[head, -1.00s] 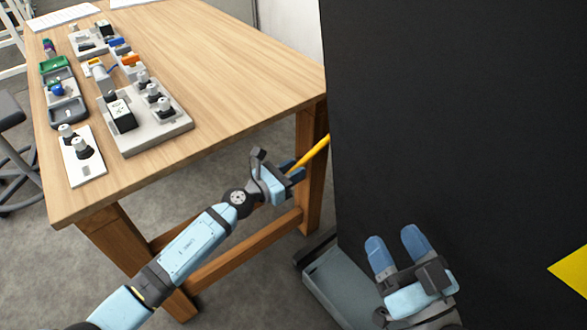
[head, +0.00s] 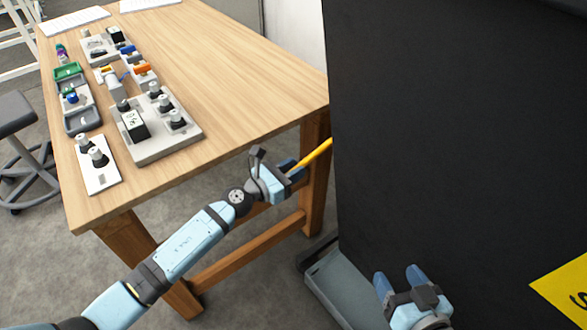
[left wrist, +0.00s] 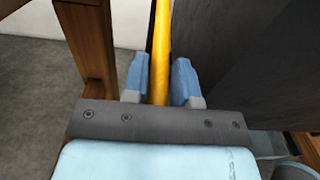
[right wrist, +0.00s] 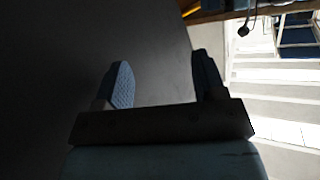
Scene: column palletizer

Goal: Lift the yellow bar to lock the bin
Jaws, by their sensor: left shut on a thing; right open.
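The yellow bar (head: 317,153) comes out from beside the left edge of the big black bin (head: 430,130) and slants down to my left gripper (head: 296,172). My left gripper is shut on the bar. In the left wrist view the yellow bar (left wrist: 162,60) runs between the two blue fingers (left wrist: 160,85). The bar's far end is hidden. My right gripper (head: 397,275) is open and empty in front of the bin's dark face, low in the head view. In the right wrist view its fingers (right wrist: 160,85) are apart with nothing between them.
A wooden table (head: 240,80) with switch panels (head: 155,130) and small trays stands at the left; its leg (head: 315,170) is close behind my left gripper. A grey base ledge (head: 335,285) lies at the bin's foot. A yellow label (head: 565,285) is on the bin. A stool (head: 15,115) stands far left.

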